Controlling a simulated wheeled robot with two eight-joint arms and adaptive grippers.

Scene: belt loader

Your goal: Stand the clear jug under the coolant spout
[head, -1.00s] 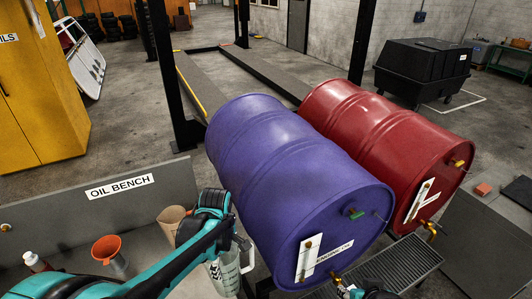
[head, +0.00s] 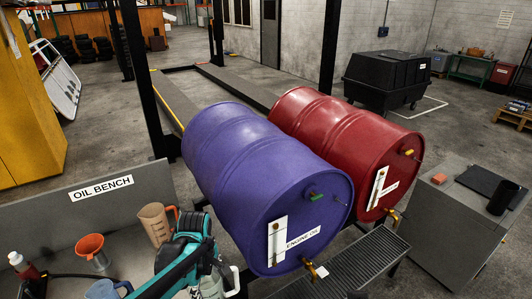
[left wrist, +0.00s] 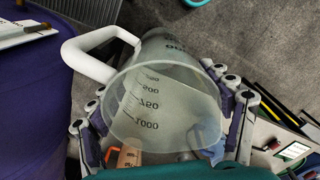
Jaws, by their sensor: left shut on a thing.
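My left gripper (head: 208,268) is shut on the clear jug (head: 212,288) at the bottom of the head view, in front of the purple drum. In the left wrist view the jug (left wrist: 165,85) sits between the two fingers (left wrist: 165,120), its white handle at upper left and measure marks on its wall. I cannot see anything in it. The red drum (head: 330,130) has a brass spout (head: 391,216) low on its front; its label is too small to read. The purple drum (head: 255,170) is labelled ENGINE OIL and has its own brass spout (head: 311,270). The jug is apart from both spouts.
A slatted grate (head: 345,262) lies below the spouts. The oil bench (head: 120,240) at left carries a tan jug (head: 153,222), an orange funnel (head: 91,246), a blue jug (head: 103,290) and a bottle (head: 22,265). A grey cabinet (head: 455,230) stands at right.

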